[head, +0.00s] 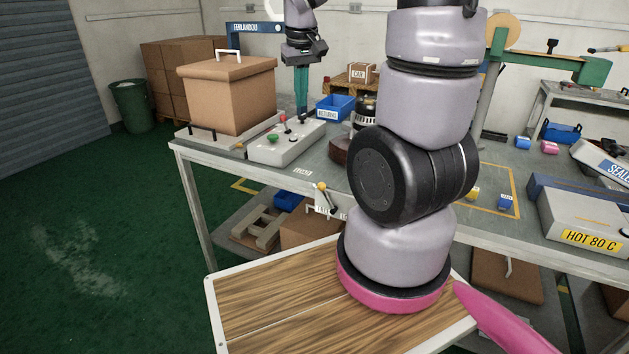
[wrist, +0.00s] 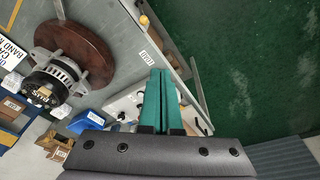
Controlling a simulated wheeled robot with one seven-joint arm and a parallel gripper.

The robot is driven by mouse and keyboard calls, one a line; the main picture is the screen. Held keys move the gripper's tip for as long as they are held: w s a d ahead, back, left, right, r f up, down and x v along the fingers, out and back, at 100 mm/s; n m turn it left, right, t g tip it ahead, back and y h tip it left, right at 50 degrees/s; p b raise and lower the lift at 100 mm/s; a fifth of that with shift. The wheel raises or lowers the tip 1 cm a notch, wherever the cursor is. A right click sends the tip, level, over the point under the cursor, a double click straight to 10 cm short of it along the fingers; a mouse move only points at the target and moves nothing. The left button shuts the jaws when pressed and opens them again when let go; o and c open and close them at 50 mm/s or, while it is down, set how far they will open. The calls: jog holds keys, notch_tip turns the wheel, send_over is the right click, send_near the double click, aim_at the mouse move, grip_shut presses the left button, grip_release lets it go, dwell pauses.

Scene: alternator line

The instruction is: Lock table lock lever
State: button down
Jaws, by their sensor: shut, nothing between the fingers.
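A lever with a yellow knob (head: 322,187) sits on a pale bracket at the table's front edge. The yellow knob also shows at the top of the wrist view (wrist: 144,21). A small label, too small to read surely, lies on the tabletop near it. The round brown turntable (head: 340,150) is mostly hidden behind my arm in the head view; the wrist view shows it with an alternator (wrist: 62,78) on it. My gripper (head: 301,112) points down over the grey control box, apart from the yellow-knobbed lever. Its teal fingers (wrist: 158,73) are together and empty.
The control box (head: 272,152) carries a red-knobbed lever, a black one and a green button. A large cardboard box (head: 228,95) stands left of it, and a blue bin (head: 336,108) behind. Wooden pallet pieces and a carton sit below.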

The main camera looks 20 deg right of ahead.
jog(key=w+d+f+n+g+h, duration=0.1)
jog(key=w+f+n, duration=0.1)
jog(key=f, duration=0.6)
jog(key=w+d+f+n+g+h, duration=0.1)
jog(key=w+d+f+g, duration=0.1)
jog(key=f, duration=0.7)
jog(key=shift+w+f+n, duration=0.25)
jog(key=shift+f+n, duration=0.05)
jog(key=shift+n, duration=0.1)
send_near(327, 197)
jog(key=w+f, duration=0.1)
jog(key=f, duration=0.1)
jog(key=w+f, duration=0.3)
jog(key=shift+d+f, duration=0.1)
jog(key=shift+f, duration=0.25)
jog(key=shift+d+r, duration=0.1)
